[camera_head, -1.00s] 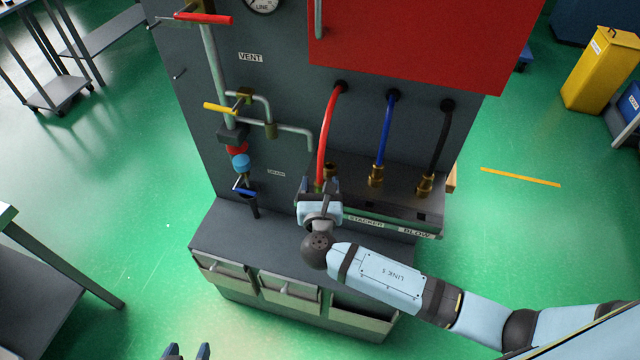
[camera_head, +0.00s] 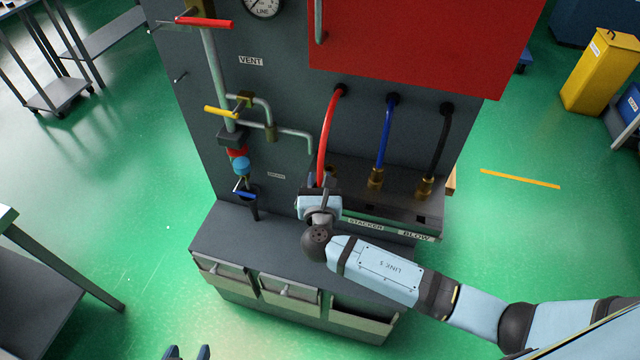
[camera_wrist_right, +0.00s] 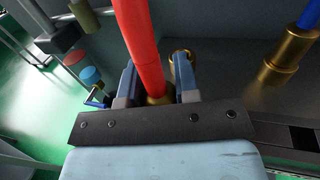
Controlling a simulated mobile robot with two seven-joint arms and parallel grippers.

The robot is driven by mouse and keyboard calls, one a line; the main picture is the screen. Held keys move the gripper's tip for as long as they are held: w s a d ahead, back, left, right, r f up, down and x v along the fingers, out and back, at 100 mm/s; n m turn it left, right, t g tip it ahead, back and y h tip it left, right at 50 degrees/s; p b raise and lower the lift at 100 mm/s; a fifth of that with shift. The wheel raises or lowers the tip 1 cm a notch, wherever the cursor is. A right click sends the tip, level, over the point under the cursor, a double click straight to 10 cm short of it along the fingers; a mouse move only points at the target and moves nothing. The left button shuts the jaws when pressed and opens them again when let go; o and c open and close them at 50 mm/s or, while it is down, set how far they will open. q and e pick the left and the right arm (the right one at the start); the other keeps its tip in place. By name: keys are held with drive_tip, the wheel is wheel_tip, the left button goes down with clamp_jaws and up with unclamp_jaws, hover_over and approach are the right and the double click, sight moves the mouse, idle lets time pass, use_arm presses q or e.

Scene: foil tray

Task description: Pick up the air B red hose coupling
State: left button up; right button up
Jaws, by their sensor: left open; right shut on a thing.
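The red hose (camera_head: 325,135) curves down from the cabinet to a brass coupling (camera_wrist_right: 158,98), mostly hidden behind my right gripper in the head view. My right gripper (camera_head: 322,180) is at the lower end of the red hose. In the right wrist view its two fingers (camera_wrist_right: 157,90) stand on either side of the brass coupling and are shut on it. The hose rises from between them. My left gripper (camera_head: 187,353) is open and empty at the bottom edge of the head view, far from the hose.
A blue hose (camera_head: 385,130) and a black hose (camera_head: 440,140) end in brass couplings (camera_head: 376,178) to the right, on the same ledge. A brass ring (camera_wrist_right: 183,54) sits just behind my right fingers. Pipes and valve handles (camera_head: 220,110) stand to the left.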

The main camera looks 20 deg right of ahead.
wheel_tip(320, 180, up, 25)
drive_tip(key=p, duration=0.5)
idle(0.8)
